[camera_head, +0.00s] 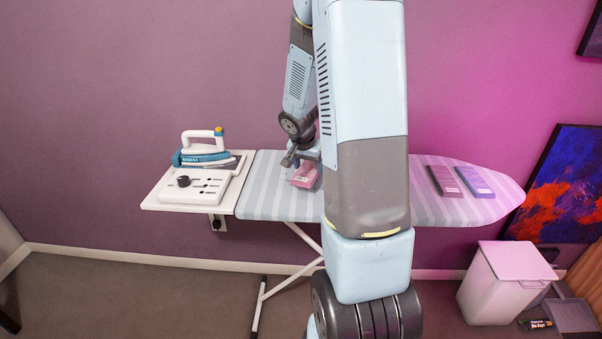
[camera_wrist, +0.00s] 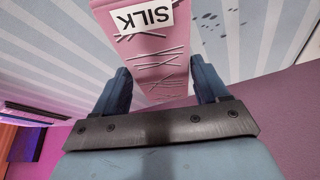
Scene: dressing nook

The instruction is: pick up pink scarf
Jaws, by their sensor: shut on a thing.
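The pink scarf (camera_head: 304,176) is a folded, flat-sided bundle on the striped ironing board (camera_head: 262,194), left of my arm's large links. In the wrist view the scarf (camera_wrist: 158,72) fills the space between the fingers and bears a white "SILK" label with thin pale lines across it. My gripper (camera_head: 297,160) reaches it from above and behind, tilted; in the wrist view my gripper (camera_wrist: 160,84) has one dark finger along each side and is shut on the scarf. Whether the scarf touches the board or is slightly raised, I cannot tell.
A blue-and-white iron (camera_head: 205,155) and a white box with a black knob (camera_head: 197,188) stand on the board's left end. A dark folded piece (camera_head: 443,181) and a purple one (camera_head: 473,182) lie on the right. A white bin (camera_head: 505,283) stands on the floor.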

